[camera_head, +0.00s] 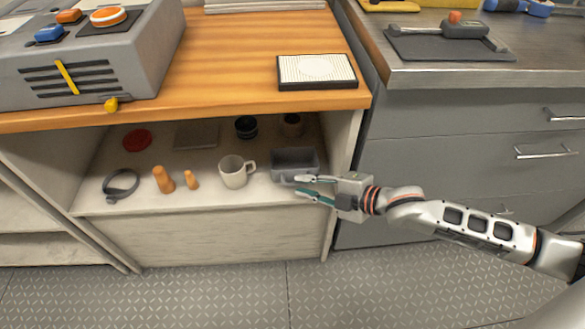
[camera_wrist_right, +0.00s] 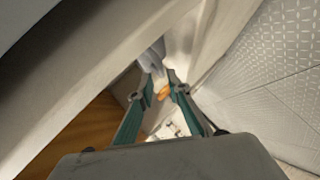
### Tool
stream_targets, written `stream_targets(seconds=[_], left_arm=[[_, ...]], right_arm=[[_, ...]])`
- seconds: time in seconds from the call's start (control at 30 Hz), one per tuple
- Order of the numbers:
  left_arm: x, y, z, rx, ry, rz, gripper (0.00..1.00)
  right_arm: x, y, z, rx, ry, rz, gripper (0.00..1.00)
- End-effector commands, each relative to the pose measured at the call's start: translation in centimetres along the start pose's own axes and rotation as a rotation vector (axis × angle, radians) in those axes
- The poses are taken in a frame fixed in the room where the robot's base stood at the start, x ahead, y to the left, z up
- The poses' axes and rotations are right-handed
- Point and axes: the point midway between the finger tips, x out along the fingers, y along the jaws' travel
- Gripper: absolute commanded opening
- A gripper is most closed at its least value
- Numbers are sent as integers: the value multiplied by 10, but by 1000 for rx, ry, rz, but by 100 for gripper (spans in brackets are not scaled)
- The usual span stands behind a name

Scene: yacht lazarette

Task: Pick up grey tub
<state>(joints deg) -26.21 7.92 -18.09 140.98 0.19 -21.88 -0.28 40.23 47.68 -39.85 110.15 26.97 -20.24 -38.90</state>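The grey tub (camera_head: 294,160) is an open rectangular container on the right part of the white shelf, under the wooden worktop. My right gripper (camera_head: 300,185) comes in from the right, its two fingers apart, at the shelf's front edge and overlapping the tub's lower front in the head view. Whether it touches the tub cannot be told. In the right wrist view, the right gripper's (camera_wrist_right: 160,90) teal fingers are apart, with a blurred grey shape just beyond the tips that may be the tub. My left gripper is not in view.
A white mug (camera_head: 234,172) stands left of the tub, with two orange pieces (camera_head: 163,179) farther left. A dark cup (camera_head: 246,127) and a brown cup (camera_head: 292,125) stand behind. The worktop (camera_head: 225,60) overhangs the shelf, and a side panel (camera_head: 343,150) bounds it on the right.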

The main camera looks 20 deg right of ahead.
Motion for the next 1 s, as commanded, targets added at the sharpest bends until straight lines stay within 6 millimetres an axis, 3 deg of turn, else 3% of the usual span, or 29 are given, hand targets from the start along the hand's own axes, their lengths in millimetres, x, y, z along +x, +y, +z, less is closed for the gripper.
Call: stream_targets(seconds=[0.03, 0.27, 0.5, 0.6, 1.0], left_arm=[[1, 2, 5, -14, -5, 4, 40], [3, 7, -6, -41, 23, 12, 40], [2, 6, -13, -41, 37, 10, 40], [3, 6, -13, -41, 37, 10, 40], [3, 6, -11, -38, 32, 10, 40]], right_arm=[[9, -9, 4, 9, -1, -9, 17], [31, -4, 3, 5, 0, -5, 17], [31, -1, 2, 2, 0, -2, 17], [31, -1, 2, 2, 0, -2, 0], [31, 0, 1, 1, 1, 0, 0]])
